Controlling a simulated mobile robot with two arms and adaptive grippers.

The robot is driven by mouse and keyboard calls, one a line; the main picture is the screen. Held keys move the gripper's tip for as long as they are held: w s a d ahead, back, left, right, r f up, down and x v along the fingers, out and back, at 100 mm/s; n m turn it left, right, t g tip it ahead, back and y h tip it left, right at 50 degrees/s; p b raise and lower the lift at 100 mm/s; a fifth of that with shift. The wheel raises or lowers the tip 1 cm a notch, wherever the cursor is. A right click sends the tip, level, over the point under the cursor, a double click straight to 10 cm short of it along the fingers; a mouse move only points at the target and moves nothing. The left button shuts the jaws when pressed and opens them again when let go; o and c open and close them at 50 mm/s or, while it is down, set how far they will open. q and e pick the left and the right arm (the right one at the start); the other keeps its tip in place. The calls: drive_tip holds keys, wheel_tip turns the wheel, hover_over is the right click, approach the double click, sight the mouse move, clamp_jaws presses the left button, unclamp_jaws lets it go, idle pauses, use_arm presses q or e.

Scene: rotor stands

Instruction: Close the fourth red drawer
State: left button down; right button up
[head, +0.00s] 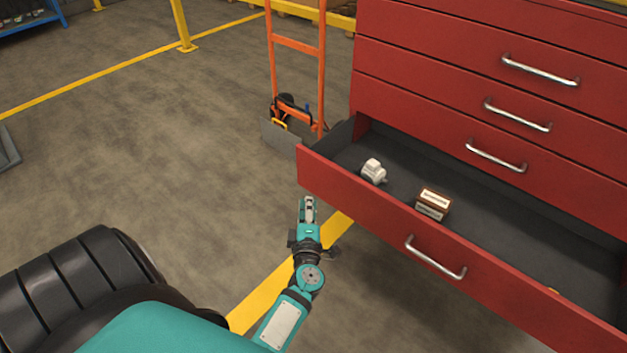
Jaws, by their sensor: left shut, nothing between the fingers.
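A red cabinet (400,62) stands at the right with several drawers stacked one above another. A low red drawer (350,194) is pulled well out, with a dark interior and a silver handle (436,258) on its front. The drawers above it look shut. My left gripper (308,202) is shut and empty, in front of the open drawer's left end, left of its handle. It appears apart from the drawer front. My right gripper is not in view.
A white part (374,171) and a small brown-and-white box (433,203) lie in the open drawer. An orange hand truck (295,45) stands behind the drawer's left end. A yellow post (181,22) is farther back.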

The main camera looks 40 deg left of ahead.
use_arm(q)
drive_tip(key=a+n+y+b, duration=0.1)
drive_tip(key=a+n, duration=0.1)
drive_tip(key=b, duration=0.3)
approach(308, 155)
drive_tip(key=x, duration=0.4)
drive_tip(key=shift+w+a, duration=0.25)
drive_tip(key=shift+a, duration=0.05)
drive_tip(key=shift+w+r, duration=0.1)
drive_tip(key=shift+w, duration=0.1)
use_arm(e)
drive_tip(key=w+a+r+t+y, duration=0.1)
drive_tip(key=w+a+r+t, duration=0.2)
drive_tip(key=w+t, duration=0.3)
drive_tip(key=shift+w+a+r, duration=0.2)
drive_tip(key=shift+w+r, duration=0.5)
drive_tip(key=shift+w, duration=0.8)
use_arm(q)
drive_tip(key=shift+w, duration=0.1)
